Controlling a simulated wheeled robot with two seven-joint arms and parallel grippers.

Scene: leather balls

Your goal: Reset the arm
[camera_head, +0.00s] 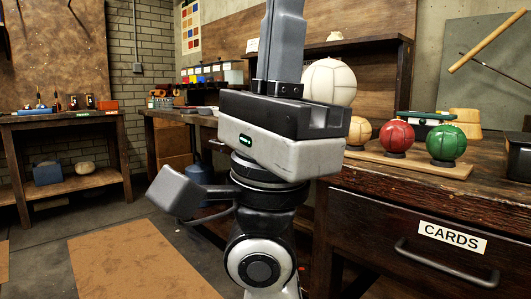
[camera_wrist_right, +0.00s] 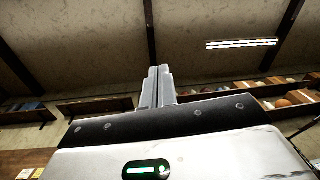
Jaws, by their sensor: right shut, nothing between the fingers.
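My right gripper (camera_head: 286,28) stands upright in the middle of the head view, in front of the workbench. Its fingers point up and are cut off by the top edge. In the right wrist view the fingers (camera_wrist_right: 160,72) are pressed together against the ceiling, with nothing between them. A large cream leather ball (camera_head: 330,82) shows partly behind the gripper. A tan ball (camera_head: 359,132), a red ball (camera_head: 397,136) and a green ball (camera_head: 446,143) sit in a row on a wooden board (camera_head: 425,166) to its right. My left gripper is not in view.
The workbench (camera_head: 420,200) with a drawer labelled CARDS (camera_head: 452,236) is close behind and right of the arm. A dark object (camera_head: 518,156) is at the right edge. A side table (camera_head: 62,119) stands back left. The floor (camera_head: 140,262) at left is open.

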